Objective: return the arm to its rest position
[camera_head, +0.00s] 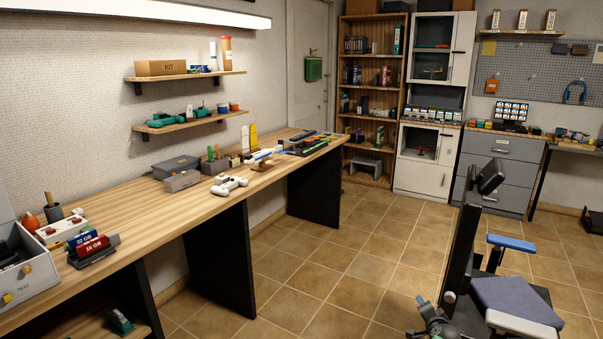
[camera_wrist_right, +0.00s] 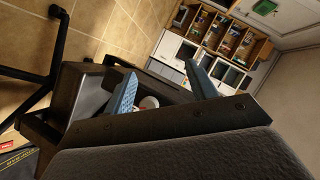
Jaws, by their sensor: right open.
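My right gripper (camera_wrist_right: 160,68) shows in the right wrist view with its two blue-grey fingers spread apart. I see nothing held between the fingertips. A small whitish round thing (camera_wrist_right: 149,102) shows behind the fingers; I cannot tell what it is.
A flight-sim seat rig (camera_head: 515,300) with a dark upright post stands at the lower right. A long wooden bench (camera_head: 150,215) runs along the left wall. The tiled floor (camera_head: 340,250) between them is clear. A dark box-like thing (camera_wrist_right: 85,92) is close to my right gripper.

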